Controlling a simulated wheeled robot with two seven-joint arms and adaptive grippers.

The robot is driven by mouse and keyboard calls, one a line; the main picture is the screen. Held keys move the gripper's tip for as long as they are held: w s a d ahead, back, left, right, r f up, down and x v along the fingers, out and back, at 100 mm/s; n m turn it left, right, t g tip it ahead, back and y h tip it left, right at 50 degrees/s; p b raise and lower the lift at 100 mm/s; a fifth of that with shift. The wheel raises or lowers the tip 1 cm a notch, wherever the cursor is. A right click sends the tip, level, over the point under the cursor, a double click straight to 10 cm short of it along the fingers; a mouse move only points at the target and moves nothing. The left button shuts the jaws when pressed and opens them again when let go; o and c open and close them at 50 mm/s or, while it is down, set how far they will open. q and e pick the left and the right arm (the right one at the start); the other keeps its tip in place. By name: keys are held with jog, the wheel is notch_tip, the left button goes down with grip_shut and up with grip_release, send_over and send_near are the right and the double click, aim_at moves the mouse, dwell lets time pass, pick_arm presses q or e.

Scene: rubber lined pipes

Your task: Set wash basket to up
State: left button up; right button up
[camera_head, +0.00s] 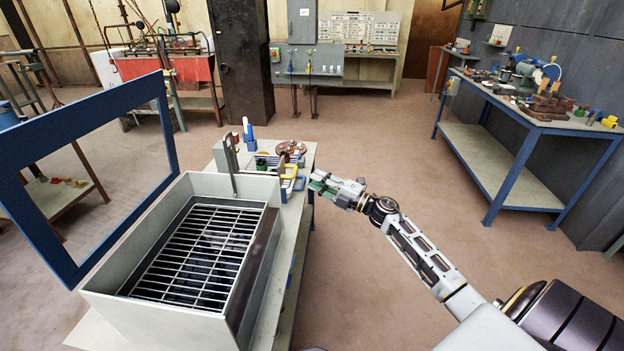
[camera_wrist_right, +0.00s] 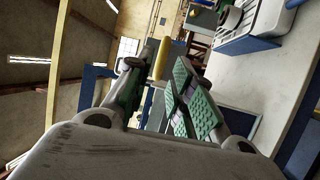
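My right gripper (camera_head: 318,182) is beyond and to the right of the tub, apart from the basket. In the wrist view its green-padded fingers (camera_wrist_right: 155,92) stand apart, with no object clearly held. A yellowish rod (camera_wrist_right: 160,60) shows past the fingertips. My left gripper is out of view.
A blue frame (camera_head: 90,180) stands raised along the tub's left side. Coloured tools and a reddish round part (camera_head: 290,148) crowd the bench behind the tub. A blue-legged workbench (camera_head: 530,125) stands at right. The floor between is clear.

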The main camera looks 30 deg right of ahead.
jog(key=shift+v, duration=1.45)
